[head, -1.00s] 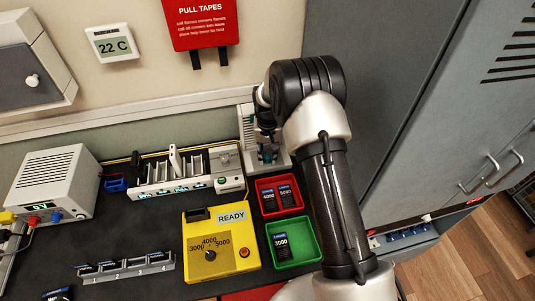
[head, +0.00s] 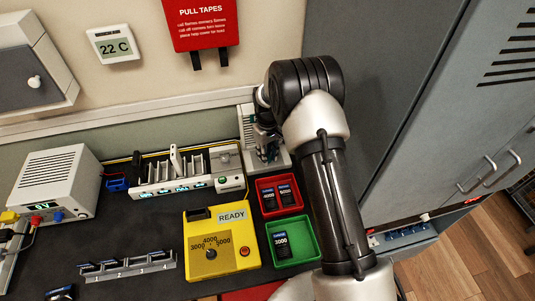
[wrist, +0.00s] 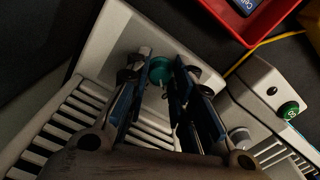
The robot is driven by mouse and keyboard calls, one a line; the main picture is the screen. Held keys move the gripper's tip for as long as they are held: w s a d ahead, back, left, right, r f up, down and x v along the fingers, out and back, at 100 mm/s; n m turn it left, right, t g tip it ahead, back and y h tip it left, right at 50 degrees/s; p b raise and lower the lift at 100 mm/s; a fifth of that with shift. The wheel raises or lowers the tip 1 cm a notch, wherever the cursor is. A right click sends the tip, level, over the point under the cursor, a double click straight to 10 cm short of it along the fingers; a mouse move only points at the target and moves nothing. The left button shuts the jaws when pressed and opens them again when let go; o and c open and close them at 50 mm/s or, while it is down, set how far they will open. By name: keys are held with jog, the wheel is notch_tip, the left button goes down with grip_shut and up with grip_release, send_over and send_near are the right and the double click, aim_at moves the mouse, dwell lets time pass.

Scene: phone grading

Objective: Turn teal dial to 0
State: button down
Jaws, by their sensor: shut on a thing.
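The teal dial (wrist: 160,71) shows in the wrist view on a light grey device with a vented top (wrist: 118,36). In the head view the same device (head: 246,122) stands against the wall, left of my arm. My gripper (wrist: 158,78) is shut on the teal dial, one finger on each side of it. In the head view my gripper (head: 265,145) is small and dark over the device, and the dial is hidden there. I cannot read any marks around the dial.
A red bin (head: 262,184) and a green bin (head: 309,236) hold dark labelled packs near the device. A yellow box reading READY (head: 203,268) stands left of them. A white rack with a green button (head: 239,182) stands close by at left. A grey cabinet (head: 390,60) rises at right.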

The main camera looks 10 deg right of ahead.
dwell(0.4)
jog(key=c, duration=1.3)
grip_release()
jog(key=shift+c, duration=0.2)
notch_tip(320, 180, up, 12)
